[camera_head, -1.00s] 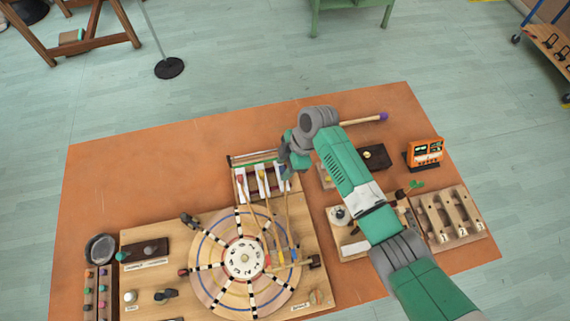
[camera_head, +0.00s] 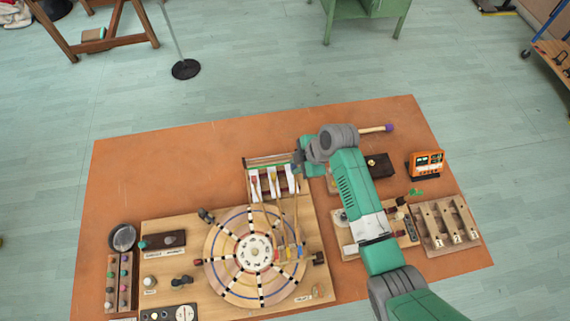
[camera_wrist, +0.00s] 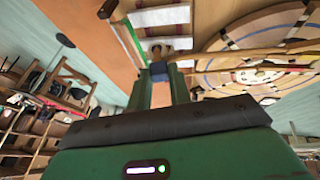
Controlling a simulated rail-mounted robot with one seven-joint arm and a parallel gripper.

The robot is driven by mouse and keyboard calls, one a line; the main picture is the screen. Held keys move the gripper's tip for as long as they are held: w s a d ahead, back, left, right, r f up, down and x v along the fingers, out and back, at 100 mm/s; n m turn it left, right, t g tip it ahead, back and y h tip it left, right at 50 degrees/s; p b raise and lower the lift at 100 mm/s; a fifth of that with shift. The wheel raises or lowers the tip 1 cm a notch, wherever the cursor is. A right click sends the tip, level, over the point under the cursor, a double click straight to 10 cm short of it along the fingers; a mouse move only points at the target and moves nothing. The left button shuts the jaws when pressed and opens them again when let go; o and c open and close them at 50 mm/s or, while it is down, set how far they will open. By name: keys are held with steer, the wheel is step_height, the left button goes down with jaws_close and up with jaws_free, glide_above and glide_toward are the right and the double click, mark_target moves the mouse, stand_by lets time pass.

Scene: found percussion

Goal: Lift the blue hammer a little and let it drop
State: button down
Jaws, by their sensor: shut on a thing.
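The blue hammer's blue end (camera_wrist: 158,72) sits between my two fingertips in the wrist view, and a thin wooden handle runs from there to the right. My gripper (camera_wrist: 160,80) is shut on it. In the head view my gripper (camera_head: 299,162) is at the right end of the pale striker board (camera_head: 262,168), and it hides the blue end. Thin wooden handles run from the board down toward the round wooden wheel (camera_head: 222,268). I cannot tell whether the hammer is raised or resting.
The wheel's wooden base (camera_head: 160,225) fills the lower middle of the orange table (camera_head: 170,160). An orange box (camera_head: 428,163) and a slotted wooden rack (camera_head: 447,222) stand at right. The table's back left is bare.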

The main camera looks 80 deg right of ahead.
steer(key=c, duration=1.3)
jaws_free()
steer(key=shift+f, duration=0.1)
steer(key=v, duration=0.8)
steer(key=shift+w, duration=0.1)
